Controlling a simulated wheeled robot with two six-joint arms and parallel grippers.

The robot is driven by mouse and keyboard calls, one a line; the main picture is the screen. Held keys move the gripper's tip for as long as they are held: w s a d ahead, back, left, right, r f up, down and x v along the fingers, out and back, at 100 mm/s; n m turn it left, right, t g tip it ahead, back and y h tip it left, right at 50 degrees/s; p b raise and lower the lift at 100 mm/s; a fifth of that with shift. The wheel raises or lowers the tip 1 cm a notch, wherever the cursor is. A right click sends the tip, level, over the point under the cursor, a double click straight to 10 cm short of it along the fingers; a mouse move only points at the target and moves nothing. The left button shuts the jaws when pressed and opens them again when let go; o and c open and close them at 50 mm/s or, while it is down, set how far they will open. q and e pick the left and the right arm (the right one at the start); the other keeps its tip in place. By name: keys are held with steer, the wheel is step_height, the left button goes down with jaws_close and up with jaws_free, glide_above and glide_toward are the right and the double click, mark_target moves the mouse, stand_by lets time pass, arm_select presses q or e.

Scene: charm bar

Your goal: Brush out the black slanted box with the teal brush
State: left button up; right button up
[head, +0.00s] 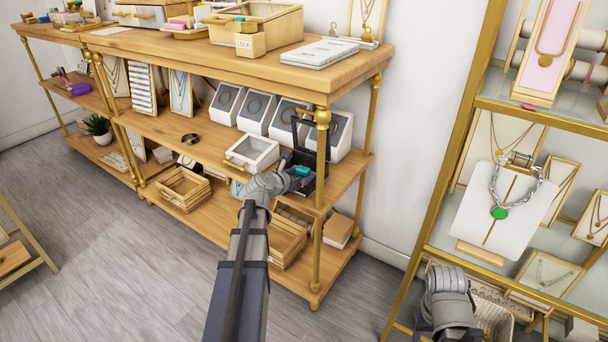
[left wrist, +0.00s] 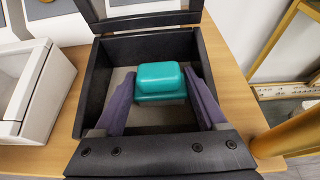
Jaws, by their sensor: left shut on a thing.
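The black slanted box (head: 321,159) stands open on the middle wooden shelf, its lid raised at the back. In the left wrist view the box (left wrist: 194,48) fills the middle, with dark side walls and a grey floor. The teal brush (left wrist: 160,70) is inside the box outline, between the purple fingers of my left gripper (left wrist: 163,88). My left gripper (head: 298,178) is shut on the brush, which shows as a small teal patch (head: 303,171) in the head view. Whether the bristles touch the floor is hidden. My right arm shows at the lower right, its fingers not distinguishable.
A white glass-topped case (head: 252,152) stands just left of the box, with white slanted display boxes (head: 257,112) behind. A gold shelf post (head: 321,150) rises close to the box's right. The upper shelf (head: 210,62) overhangs. Wooden crates (head: 184,188) sit below.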

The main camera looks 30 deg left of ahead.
arm_select(q)
steer(key=shift+s+d+f, duration=0.1)
steer(key=shift+s+d, duration=0.15)
steer(key=shift+s, duration=0.4)
steer(key=shift+s+d+f, duration=0.1)
steer(key=shift+s+d, duration=0.15)
steer(key=shift+s, duration=0.35)
steer(key=shift+a, duration=0.1)
steer(key=shift+w+a+r, duration=0.2)
steer(key=shift+w+a, duration=0.25)
steer(key=shift+w, duration=0.05)
steer(key=shift+w+a, duration=0.1)
steer(key=shift+w, duration=0.05)
steer(key=shift+w+a, duration=0.6)
steer(key=shift+w, duration=0.15)
steer(key=shift+r, duration=0.1)
